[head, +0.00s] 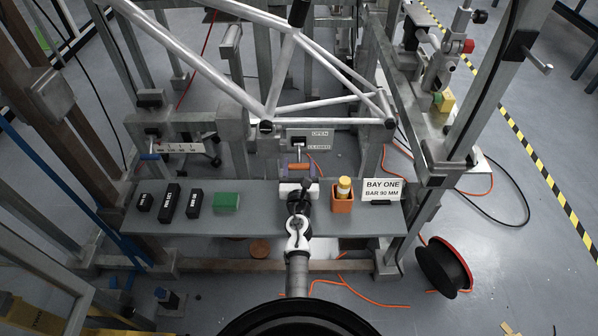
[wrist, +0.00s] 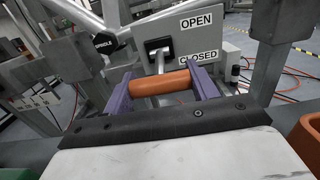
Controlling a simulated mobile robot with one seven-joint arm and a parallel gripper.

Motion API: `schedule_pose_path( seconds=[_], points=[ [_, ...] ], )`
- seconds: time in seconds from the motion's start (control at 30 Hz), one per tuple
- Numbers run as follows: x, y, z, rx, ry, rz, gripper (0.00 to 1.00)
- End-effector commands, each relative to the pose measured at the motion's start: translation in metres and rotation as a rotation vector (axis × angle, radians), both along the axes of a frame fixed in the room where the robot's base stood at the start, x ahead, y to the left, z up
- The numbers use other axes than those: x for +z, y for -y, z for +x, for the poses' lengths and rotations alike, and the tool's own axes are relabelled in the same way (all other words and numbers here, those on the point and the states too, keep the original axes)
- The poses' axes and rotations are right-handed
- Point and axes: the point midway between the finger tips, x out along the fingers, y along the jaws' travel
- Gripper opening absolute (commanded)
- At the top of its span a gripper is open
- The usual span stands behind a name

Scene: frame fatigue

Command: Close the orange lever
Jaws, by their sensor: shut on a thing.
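The orange lever (wrist: 165,88) has a cylindrical orange grip on a metal shaft. The shaft comes out of a dark slot in a grey plate (wrist: 183,40) marked OPEN above and CLOSED below. My gripper (wrist: 165,87) has purple fingers, one at each end of the orange grip, and is shut on it. In the head view the orange lever (head: 299,166) hangs below the plate (head: 309,139), its grip lower than the CLOSED label. My gripper (head: 298,168) reaches it over the shelf; my wrist hides part of the shelf.
The grey shelf (head: 260,222) carries black blocks (head: 170,200), a green box (head: 226,201), an orange holder (head: 342,204) with a yellow-and-white item, and a BAY ONE sign (head: 382,190). A white tube frame (head: 200,60) stands above. A black reel (head: 444,266) lies right.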

Motion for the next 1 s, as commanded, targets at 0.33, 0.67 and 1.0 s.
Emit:
schedule_pose_path(
  seconds=[0.33, 0.67, 1.0],
  points=[
    [-0.0046, 0.0005, 0.0015, 0.000, 0.063, -0.002, 0.17],
    [-0.0016, 0.0004, 0.0014, 0.000, 0.067, -0.002, 0.17],
    [-0.0031, 0.0002, 0.0007, 0.000, 0.064, -0.001, 0.80]
  ],
)
